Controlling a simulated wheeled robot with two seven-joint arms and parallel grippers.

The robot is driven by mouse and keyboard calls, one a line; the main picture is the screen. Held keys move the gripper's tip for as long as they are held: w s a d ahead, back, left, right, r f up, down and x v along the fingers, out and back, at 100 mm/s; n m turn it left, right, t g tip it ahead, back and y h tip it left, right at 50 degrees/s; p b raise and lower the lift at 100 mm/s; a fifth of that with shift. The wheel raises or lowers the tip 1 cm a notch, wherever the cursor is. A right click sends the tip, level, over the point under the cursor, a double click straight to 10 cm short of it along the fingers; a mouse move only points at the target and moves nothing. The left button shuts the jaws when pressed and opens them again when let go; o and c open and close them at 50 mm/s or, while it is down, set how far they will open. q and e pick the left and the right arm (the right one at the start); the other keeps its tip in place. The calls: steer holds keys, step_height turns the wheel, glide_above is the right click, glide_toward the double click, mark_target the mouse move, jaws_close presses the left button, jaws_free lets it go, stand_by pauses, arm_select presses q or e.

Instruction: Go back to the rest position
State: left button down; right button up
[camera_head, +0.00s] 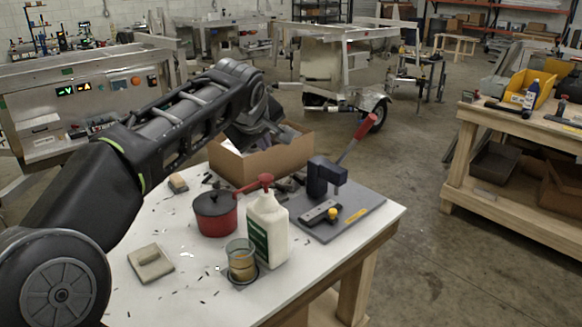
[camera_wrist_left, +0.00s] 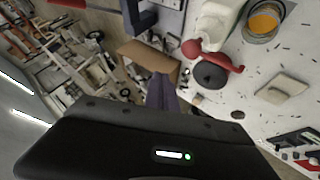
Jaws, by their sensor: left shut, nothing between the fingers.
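My left arm reaches in from the left in the head view. Its gripper (camera_head: 272,136) hangs above the open cardboard box (camera_head: 262,160) at the table's far edge. In the left wrist view the shut, empty fingers (camera_wrist_left: 162,92) point towards the box (camera_wrist_left: 150,56). The gripper holds nothing and appears apart from the things on the table. My right gripper is in neither view.
The white table (camera_head: 185,300) carries a red pot (camera_head: 215,215), a white bottle (camera_head: 267,232), a glass (camera_head: 241,262), a sanding block (camera_head: 151,263) and a lever press (camera_head: 325,180). A wooden bench (camera_head: 520,128) stands right. The floor between is clear.

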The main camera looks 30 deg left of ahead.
arm_select(q)
steer(key=shift+w+r+m, duration=0.2)
steer(key=shift+m, duration=0.2)
steer(key=w+d+f+m+t+h, duration=0.2)
steer(key=w+d+f+m+h, duration=0.1)
steer(key=w+d+f+m, duration=0.5)
steer(key=s+d+f+m+g+h, duration=0.15)
steer(key=d+f, duration=0.55)
steer(key=f, duration=0.7)
steer(key=s+d+f+g+h, duration=0.15)
steer(key=d+f, duration=0.45)
steer(key=f, duration=0.7)
steer(key=s+d+f+m+g+h, duration=0.1)
steer(key=s+d+f, duration=0.3)
steer(key=s+f, duration=0.35)
steer(key=s+d+f+g, duration=0.1)
steer(key=s+d+f, duration=0.3)
steer(key=s+f, duration=0.3)
steer(key=s+d+f+g, duration=0.2)
steer(key=s+f, duration=0.3)
steer(key=s, duration=0.4)
steer(key=s+d+f+g+h, duration=0.1)
steer(key=s+d+f, duration=0.3)
steer(key=s, duration=0.6)
steer(key=shift+d+f+m+g, duration=0.2)
steer(key=shift+f+m+g, duration=0.25)
steer(key=shift+f+g, duration=0.45)
